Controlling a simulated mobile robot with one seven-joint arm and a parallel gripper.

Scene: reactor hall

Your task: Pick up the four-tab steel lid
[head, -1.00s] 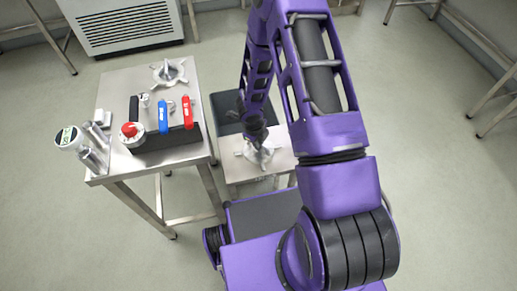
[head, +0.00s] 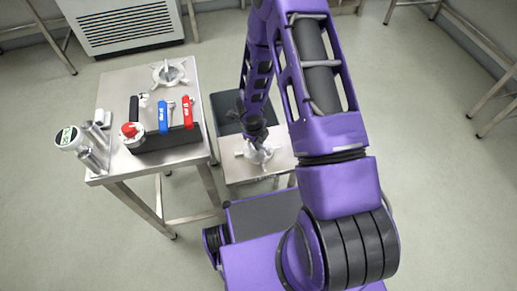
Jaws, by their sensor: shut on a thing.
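A steel lid (head: 264,156) with tabs sticking out from its rim is at the small low table (head: 238,172) in the middle of the head view. My gripper (head: 258,142) reaches down onto the middle of this lid and is shut on it. The gripper and wrist hide part of the lid, so I cannot count its tabs. I cannot tell whether it touches the table top. A second tabbed steel piece (head: 169,74) lies at the back of the taller steel table (head: 120,90) on the left.
The taller table also bears a dark block (head: 170,140) with a blue-handled (head: 163,118) and a red-handled tool (head: 188,112), a red-topped knob (head: 130,131) and a gauge (head: 70,138). A dark bin (head: 222,108) stands behind the low table. Open floor lies right.

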